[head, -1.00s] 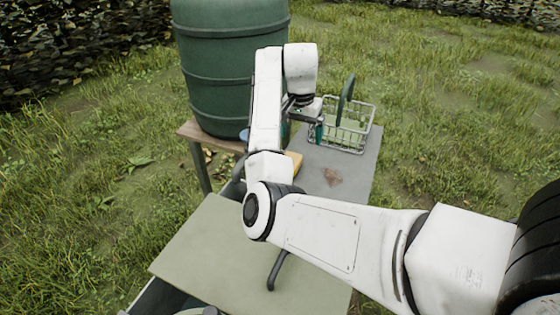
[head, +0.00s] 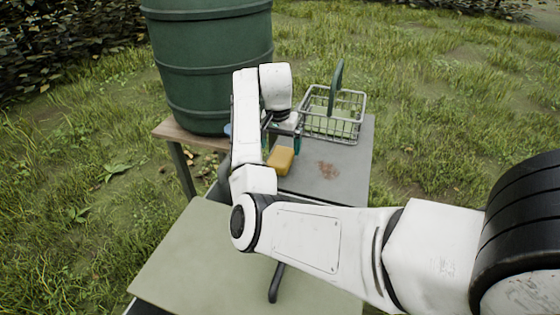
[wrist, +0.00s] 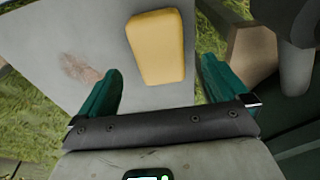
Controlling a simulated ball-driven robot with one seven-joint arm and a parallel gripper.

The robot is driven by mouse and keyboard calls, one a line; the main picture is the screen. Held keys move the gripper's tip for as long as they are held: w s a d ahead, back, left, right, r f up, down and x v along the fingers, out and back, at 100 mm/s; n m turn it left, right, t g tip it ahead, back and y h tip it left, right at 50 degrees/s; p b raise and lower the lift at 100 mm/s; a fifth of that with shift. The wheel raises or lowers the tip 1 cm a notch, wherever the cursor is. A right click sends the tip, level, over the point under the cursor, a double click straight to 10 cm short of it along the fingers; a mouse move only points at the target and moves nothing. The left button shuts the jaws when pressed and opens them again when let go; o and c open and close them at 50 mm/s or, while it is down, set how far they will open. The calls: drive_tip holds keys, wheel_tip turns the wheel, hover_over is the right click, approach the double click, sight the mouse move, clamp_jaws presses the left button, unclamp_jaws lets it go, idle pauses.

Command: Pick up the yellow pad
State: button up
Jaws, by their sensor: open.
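The yellow pad (head: 281,160) lies flat on the grey table at its left side, beside my arm in the head view. In the wrist view the yellow pad (wrist: 156,47) is a rounded block just beyond my gripper, between the lines of its two fingers but not between the fingertips. My gripper (wrist: 158,82) has its teal fingers spread wide and holds nothing. In the head view my gripper (head: 283,140) hangs above the table, just behind the pad. The arm hides part of the table's left edge.
A wire basket (head: 333,137) with a green handle stands at the table's back. A brown stain marks the grey table (head: 345,185). A big green barrel (head: 212,70) stands on a wooden bench (head: 190,138) to the left. Grass surrounds everything.

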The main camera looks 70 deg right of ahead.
sight(280, 155)
drive_tip(key=shift+d+f, duration=0.15)
drive_tip(key=shift+f, duration=1.25)
drive_tip(key=shift+d+f, duration=0.1)
drive_tip(key=shift+f, duration=1.3)
drive_tip(key=c, duration=1.1)
